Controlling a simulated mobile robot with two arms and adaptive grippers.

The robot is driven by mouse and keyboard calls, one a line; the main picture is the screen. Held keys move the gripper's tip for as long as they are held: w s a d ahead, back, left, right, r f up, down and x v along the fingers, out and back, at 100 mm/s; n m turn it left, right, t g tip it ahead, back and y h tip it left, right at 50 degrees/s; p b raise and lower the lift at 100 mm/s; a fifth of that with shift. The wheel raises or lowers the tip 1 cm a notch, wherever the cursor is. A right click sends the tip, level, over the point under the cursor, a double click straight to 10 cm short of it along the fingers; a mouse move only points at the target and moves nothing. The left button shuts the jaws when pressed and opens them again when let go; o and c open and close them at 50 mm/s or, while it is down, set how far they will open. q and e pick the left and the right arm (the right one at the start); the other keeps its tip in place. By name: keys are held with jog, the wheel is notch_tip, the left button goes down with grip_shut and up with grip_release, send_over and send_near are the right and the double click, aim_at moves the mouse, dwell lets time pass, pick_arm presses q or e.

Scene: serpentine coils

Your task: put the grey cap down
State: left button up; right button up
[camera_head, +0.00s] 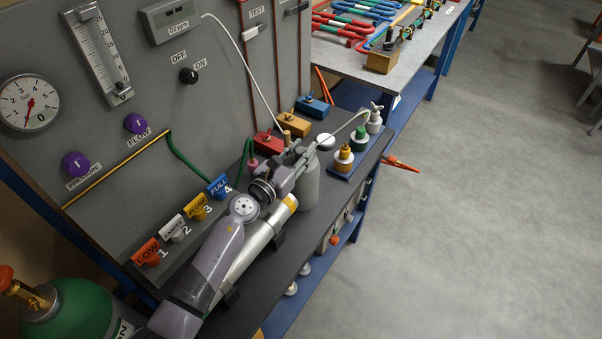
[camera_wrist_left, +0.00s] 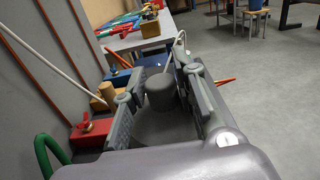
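My left gripper (camera_head: 301,156) is at the top of a grey bottle (camera_head: 307,188) on the bench shelf. In the left wrist view its two fingers (camera_wrist_left: 160,78) stand apart, one on each side of a grey cap (camera_wrist_left: 160,92). The cap is a short round cylinder above the wider grey body of the bottle (camera_wrist_left: 160,128). Narrow gaps seem to show between cap and fingers, so the gripper looks open. In the head view the gripper hides the cap. My right gripper is not in view.
Red (camera_head: 268,141), yellow (camera_head: 293,124) and blue (camera_head: 313,106) blocks stand by the panel. A white tube (camera_head: 250,75) hangs close by.

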pick_arm(q)
grip_shut()
jog(key=shift+r, duration=0.15)
dwell(0.4)
